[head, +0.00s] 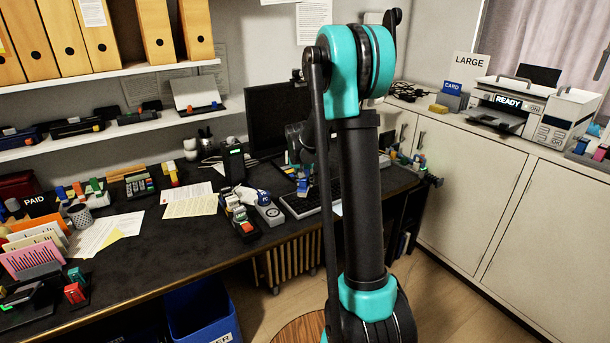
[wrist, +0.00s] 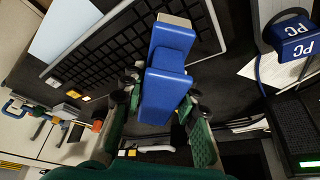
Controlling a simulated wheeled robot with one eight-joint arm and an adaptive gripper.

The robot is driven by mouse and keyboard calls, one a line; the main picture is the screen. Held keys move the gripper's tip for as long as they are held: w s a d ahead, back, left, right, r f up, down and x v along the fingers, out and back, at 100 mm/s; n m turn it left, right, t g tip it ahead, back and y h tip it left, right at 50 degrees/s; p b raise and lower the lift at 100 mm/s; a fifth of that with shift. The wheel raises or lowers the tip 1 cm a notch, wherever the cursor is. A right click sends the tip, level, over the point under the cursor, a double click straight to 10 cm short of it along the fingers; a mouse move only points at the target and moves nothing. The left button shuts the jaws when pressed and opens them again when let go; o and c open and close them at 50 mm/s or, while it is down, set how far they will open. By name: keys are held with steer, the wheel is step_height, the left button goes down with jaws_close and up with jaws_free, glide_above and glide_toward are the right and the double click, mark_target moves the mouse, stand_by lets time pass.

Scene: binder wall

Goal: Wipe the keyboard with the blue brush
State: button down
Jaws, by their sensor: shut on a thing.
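The blue brush (wrist: 170,58) is held in my gripper (wrist: 157,98), whose green fingers are shut on its blue body in the wrist view. The brush's pale bristle end (wrist: 174,20) points toward the dark keyboard (wrist: 92,58) and overlaps its keys in the picture. I cannot tell whether the bristles touch the keys. In the head view the keyboard (head: 297,206) lies on the dark desk in front of the monitor, partly hidden by my arm. The brush (head: 303,186) shows as a small blue patch above it.
A black monitor (head: 279,117) stands behind the keyboard. A blue PC tag (wrist: 293,38) and a black device with a green display (head: 234,165) are beside it. Papers (head: 190,201) and small desk items lie to the left. A blue bin (head: 203,312) is below the desk edge.

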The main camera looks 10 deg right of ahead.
steer(key=shift+r, duration=1.95)
steer(key=shift+s, duration=0.1)
